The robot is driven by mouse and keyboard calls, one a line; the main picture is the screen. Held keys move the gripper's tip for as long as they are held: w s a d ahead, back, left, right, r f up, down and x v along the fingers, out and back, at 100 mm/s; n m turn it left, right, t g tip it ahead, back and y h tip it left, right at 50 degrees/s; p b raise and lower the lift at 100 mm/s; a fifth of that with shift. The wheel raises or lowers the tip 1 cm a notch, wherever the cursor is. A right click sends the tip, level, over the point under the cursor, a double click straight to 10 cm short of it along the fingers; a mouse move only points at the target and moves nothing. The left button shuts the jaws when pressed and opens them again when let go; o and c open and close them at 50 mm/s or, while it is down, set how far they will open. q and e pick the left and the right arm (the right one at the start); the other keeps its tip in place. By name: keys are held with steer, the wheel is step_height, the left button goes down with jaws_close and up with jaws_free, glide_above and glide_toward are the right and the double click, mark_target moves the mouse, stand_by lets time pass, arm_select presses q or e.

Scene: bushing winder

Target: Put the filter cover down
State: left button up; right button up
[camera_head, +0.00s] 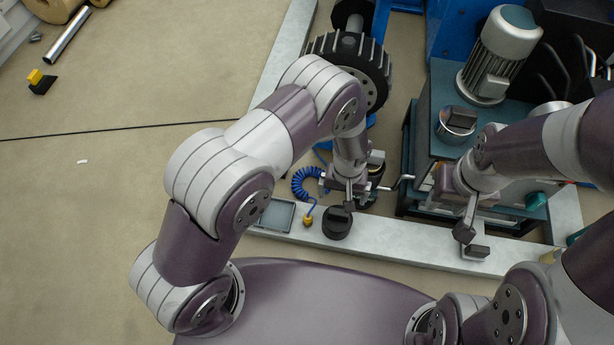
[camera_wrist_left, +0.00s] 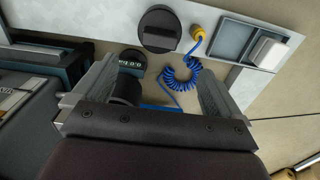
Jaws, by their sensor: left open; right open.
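A black round cover with a raised bar handle (camera_head: 337,223), which looks like the filter cover, lies flat on the pale metal beam (camera_head: 400,248). It also shows at the top of the left wrist view (camera_wrist_left: 158,30), handle facing up. My left gripper (camera_head: 350,196) is open just behind the cover in the head view. Its two fingers are spread and apart from the cover in the left wrist view (camera_wrist_left: 155,78). My right gripper (camera_head: 471,242) is open and empty over the beam to the right.
A coiled blue hose with a yellow fitting (camera_head: 307,220) lies beside the cover, close to my left gripper. A grey tray (camera_head: 275,214) sits on the beam to the left. The teal machine (camera_head: 428,140) with a silver motor (camera_head: 500,60) stands behind. A black toothed wheel (camera_head: 372,62) stands behind my left arm.

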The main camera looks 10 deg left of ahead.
arm_select(q)
steer(key=s+a+r+t, duration=0.1)
steer(key=a+r, duration=0.6)
steer(key=r, duration=0.2)
steer(key=s+a+r, duration=0.2)
steer(key=a+r, duration=0.4)
steer(key=r, duration=0.4)
steer(key=s+a+r, duration=0.4)
steer(key=s+a, duration=0.1)
steer(key=s, duration=0.2)
steer(key=shift+a+r, duration=0.15)
steer(key=shift+r, duration=0.1)
steer(key=shift+s, duration=0.1)
